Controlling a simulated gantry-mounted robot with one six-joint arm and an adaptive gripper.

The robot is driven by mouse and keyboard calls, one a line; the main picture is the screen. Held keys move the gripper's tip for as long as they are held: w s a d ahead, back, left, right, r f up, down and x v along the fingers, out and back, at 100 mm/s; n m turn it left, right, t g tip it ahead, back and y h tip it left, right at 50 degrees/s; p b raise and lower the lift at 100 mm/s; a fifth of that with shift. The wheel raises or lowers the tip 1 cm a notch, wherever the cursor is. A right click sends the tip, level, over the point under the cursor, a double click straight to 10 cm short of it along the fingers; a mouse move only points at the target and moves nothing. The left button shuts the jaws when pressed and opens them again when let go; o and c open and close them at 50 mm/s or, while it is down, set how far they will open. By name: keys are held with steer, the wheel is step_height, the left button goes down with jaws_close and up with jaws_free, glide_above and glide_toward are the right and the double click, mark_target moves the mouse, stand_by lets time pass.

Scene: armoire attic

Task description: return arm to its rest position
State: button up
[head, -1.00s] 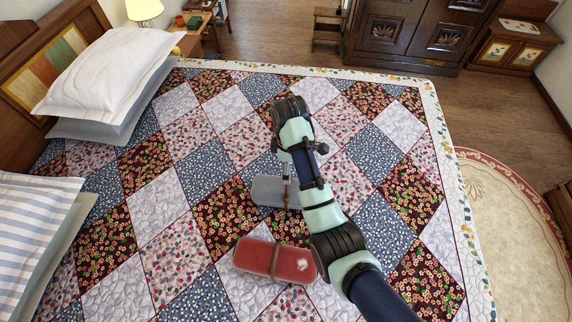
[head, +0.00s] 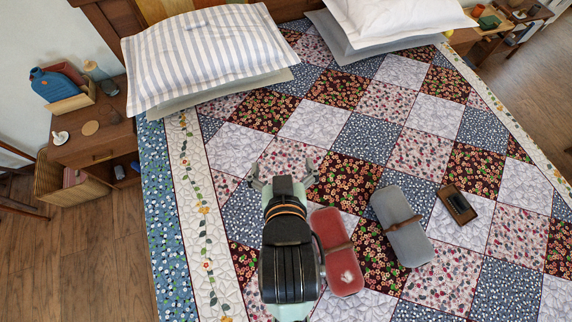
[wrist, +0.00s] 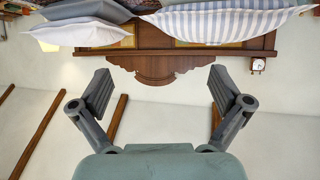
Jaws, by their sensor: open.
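My gripper (head: 284,177) is open and empty above the patchwork quilt in the head view. It points away from the head camera, toward the striped pillow. In the wrist view its two fingers (wrist: 160,97) are spread wide with nothing between them. The wrist view shows the headboard (wrist: 165,62) and pillows upside down. My arm runs up from the bottom of the head view and hides part of the quilt.
A red case (head: 340,270) lies on the bed just right of my arm. A grey case (head: 408,238) and a small brown tray (head: 449,213) with a dark item lie further right. A nightstand (head: 95,150) with several items stands left of the bed.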

step_height(320, 180, up, 7)
steer(key=a+p, duration=0.1)
steer(key=p, duration=0.4)
steer(key=shift+s+a+t, duration=0.25)
steer(key=shift+s+t, duration=0.05)
steer(key=shift+s, duration=0.15)
stand_by(0.3)
